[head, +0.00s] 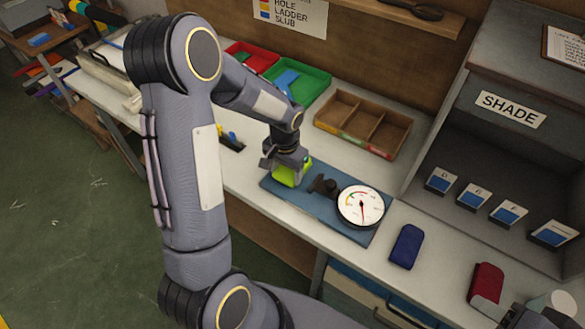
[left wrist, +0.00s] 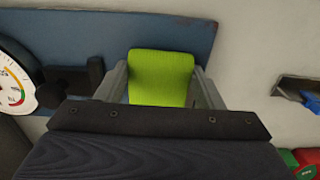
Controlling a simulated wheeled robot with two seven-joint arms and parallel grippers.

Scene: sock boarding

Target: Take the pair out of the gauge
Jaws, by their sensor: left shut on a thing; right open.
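The lime green folded pair (head: 287,176) is between the fingers of my left gripper (head: 286,160), which is shut on it. It also shows in the left wrist view (left wrist: 162,78), with a finger on each side. The gauge has a blue base (head: 336,218), a black jaw piece (head: 323,185) and a round white dial (head: 360,206). The pair is over the left end of the base, with a small gap from the black piece. I cannot tell if it touches the base. My right gripper (head: 540,312) is only partly in view at the bottom right corner, open.
A blue pair (head: 407,246) and a dark red pair (head: 487,284) lie right of the gauge. A wooden divided box (head: 363,124), a green tray (head: 300,80) and a red tray (head: 252,56) stand behind. The shade shelf (head: 500,160) rises at the right.

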